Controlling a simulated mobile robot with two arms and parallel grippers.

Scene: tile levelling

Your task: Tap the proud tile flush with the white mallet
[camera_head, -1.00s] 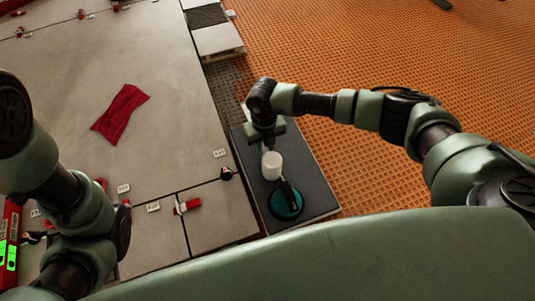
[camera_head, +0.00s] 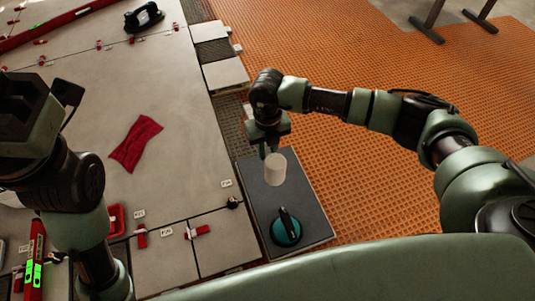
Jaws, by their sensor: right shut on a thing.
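My right gripper (camera_head: 268,141) is shut on the white mallet (camera_head: 275,170), holding it over the dark slab at the work area's right side. The mallet's pale cylindrical head hangs just below the fingers; its handle is mostly hidden. I cannot tell whether the head touches the slab. Large grey tiles (camera_head: 185,110) cover the left side, with smaller ones at the front (camera_head: 225,240); which one stands proud cannot be told. My left arm reaches in at the left edge, and its dark gripper end (camera_head: 45,92) is partly cut off, its jaws unclear.
A teal-and-black suction cup (camera_head: 286,231) sits on the dark slab (camera_head: 310,225). A red cloth (camera_head: 135,143) lies on the tiles. Red clips (camera_head: 197,232) stand along the joints. A red level (camera_head: 36,255) with green displays lies left. A black lifter (camera_head: 145,17) stands far back. Orange matting (camera_head: 380,195) is open at right.

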